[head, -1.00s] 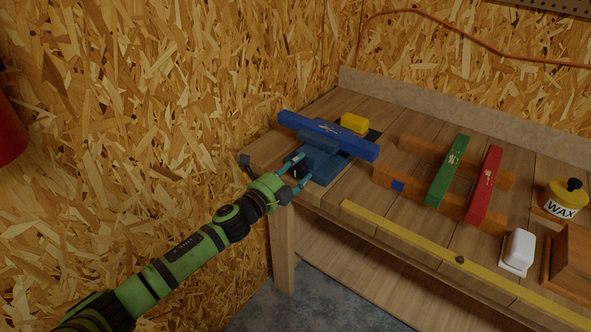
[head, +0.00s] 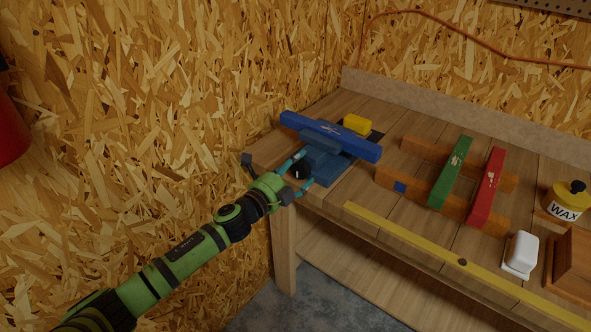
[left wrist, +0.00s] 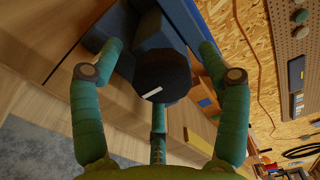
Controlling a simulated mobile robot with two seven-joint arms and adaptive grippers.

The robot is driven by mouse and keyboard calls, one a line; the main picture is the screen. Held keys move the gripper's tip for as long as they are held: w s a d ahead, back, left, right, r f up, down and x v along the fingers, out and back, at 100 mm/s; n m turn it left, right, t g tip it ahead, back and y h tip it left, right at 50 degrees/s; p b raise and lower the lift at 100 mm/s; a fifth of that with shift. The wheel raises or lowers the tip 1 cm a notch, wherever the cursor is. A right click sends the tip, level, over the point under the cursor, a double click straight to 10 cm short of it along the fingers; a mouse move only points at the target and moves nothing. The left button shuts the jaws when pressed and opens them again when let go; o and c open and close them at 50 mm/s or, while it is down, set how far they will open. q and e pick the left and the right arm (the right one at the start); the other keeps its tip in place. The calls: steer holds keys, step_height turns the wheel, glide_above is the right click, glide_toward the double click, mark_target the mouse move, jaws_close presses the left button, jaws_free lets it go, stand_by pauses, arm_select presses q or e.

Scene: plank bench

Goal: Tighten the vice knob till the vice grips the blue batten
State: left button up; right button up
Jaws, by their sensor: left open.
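The blue batten (head: 350,143) lies across the top of the blue vice (head: 325,166) at the bench's left end. The black vice knob (left wrist: 163,75), with a white mark, faces the left wrist camera; in the head view the knob (head: 301,170) is small and partly hidden. My left gripper (head: 301,169) is open at the front of the vice. In the left wrist view its teal fingers (left wrist: 160,70) stand apart on both sides of the knob, with a third finger below. I cannot tell whether any finger touches it. My right gripper is not in view.
A yellow block (head: 357,124) sits behind the batten. To the right are wooden rails (head: 425,194) with a green batten (head: 451,172) and a red batten (head: 487,188) across them. A yellow strip (head: 420,240) runs along the bench front. A wax tin (head: 563,205) and white block (head: 521,252) stand farther right.

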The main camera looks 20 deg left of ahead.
arm_select(q)
steer(key=v, duration=1.2)
steer(key=s+a+f+n+g+y, duration=0.1)
steer(key=a+f+n+g+y, duration=0.2)
steer(key=f, duration=0.6)
steer(key=s+a+f+n+y, duration=0.1)
steer(key=a+f+n, duration=0.25)
steer(key=f, duration=0.55)
steer(key=s+a+f+n+g+y, duration=0.1)
steer(key=s+f+n+g, duration=0.15)
steer(key=s+f, duration=0.4)
steer(key=s+a+f+n+g+y, duration=0.1)
steer(key=s+f+n, duration=0.25)
steer(key=f, duration=0.65)
steer(key=s+d+f+n+g, duration=0.3)
steer(key=s+f+n+g, duration=0.2)
steer(key=s+f, duration=0.8)
steer(key=s+d+f+n+g, duration=0.2)
steer(key=s+d+f, duration=0.1)
steer(key=s, duration=0.7)
steer(key=s+d+f+n+g, duration=0.2)
steer(key=s+d+f, duration=0.1)
steer(key=s, duration=0.7)
steer(key=shift+s+d+f, duration=0.15)
steer(key=shift+s+d, duration=0.1)
steer(key=shift+s, duration=0.1)
